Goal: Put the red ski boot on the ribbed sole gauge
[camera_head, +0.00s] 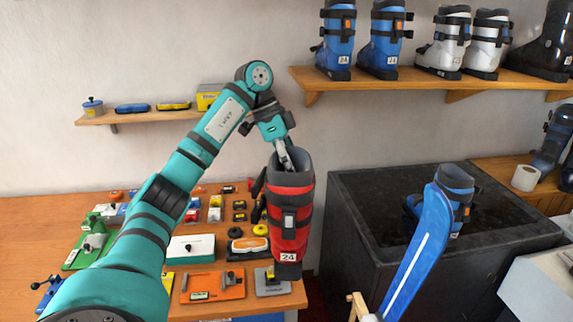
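The red ski boot (290,215) is upright at the right front of the wooden bench, its dark cuff at the top and a "24" label near its toe. My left gripper (285,160) reaches down into the top of the boot and appears shut on its cuff. A grey plate (272,288) with a small label lies at the bench's front right corner, just below and partly behind the boot's toe. An orange plate (200,287) lies to its left. I cannot tell from here which plate is ribbed, or whether the boot touches the grey plate. My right gripper is not in view.
Small tools and parts crowd the wooden bench (40,225). A dark chest (375,245) stands to the right, with a blue boot (457,187) and blue ski (420,255) there. Blue, white and black boots stand on the upper wall shelf (400,80). A small shelf (135,114) holds tins.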

